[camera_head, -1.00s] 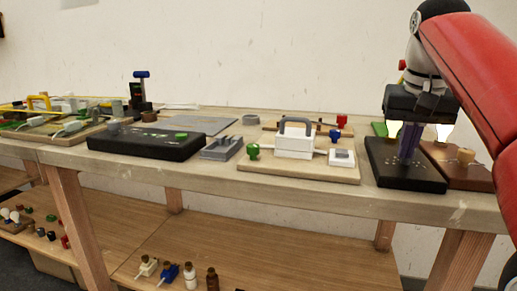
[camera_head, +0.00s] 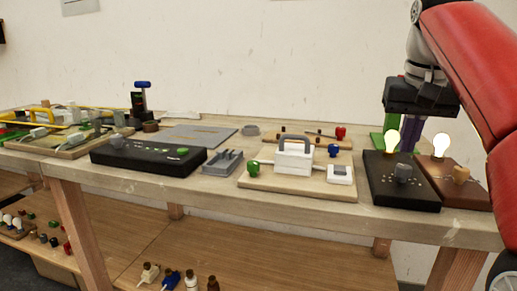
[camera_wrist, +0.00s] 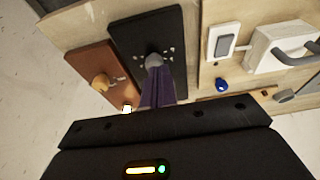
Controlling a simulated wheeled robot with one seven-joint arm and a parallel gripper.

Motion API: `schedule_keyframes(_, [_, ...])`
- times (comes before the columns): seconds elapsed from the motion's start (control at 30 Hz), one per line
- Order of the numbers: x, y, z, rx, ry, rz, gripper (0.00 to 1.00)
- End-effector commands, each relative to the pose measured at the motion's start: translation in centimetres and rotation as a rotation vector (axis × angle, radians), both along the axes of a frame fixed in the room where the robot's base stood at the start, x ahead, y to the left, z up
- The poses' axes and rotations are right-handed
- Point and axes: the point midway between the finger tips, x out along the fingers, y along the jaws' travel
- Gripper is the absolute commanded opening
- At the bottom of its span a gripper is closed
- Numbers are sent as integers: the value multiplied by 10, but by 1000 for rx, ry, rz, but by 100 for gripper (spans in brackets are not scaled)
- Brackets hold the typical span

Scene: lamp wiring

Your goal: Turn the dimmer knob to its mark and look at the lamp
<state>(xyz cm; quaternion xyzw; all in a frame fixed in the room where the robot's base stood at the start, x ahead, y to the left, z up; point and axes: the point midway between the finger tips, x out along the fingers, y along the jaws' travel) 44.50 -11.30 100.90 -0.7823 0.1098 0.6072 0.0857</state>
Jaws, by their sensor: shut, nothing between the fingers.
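A black board (camera_head: 376,187) stands at the right end of the bench, with a grey knob (camera_head: 403,172), pale dots around it and a glowing bulb (camera_head: 392,142). Beside it a brown board (camera_head: 478,194) carries a wooden knob (camera_head: 461,174) and another glowing bulb (camera_head: 441,145). My gripper (camera_head: 406,149) has purple fingers, shut and empty, above and behind the grey knob in the head view. In the wrist view the fingers (camera_wrist: 157,72) point at the grey knob (camera_wrist: 154,60); I cannot tell whether they touch. The black board's bulb is hidden there.
A tan board (camera_head: 270,183) with a white handled box (camera_head: 294,160) lies left of the black board. A grey block (camera_head: 222,163) and a long black box (camera_head: 135,160) lie further left. A green block (camera_head: 377,142) stands behind the black board.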

Motion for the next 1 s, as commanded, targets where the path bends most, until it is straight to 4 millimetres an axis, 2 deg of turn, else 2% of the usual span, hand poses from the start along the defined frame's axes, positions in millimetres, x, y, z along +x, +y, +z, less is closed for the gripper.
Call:
schedule_keyframes(0.1, [0, 0, 9, 0, 0, 1, 0])
schedule_keyframes(0.57, [1, -4, 8, 7, 5, 25, 0])
schedule_keyframes(1.0, [4, -35, 10, 34, 17, 325, 0])
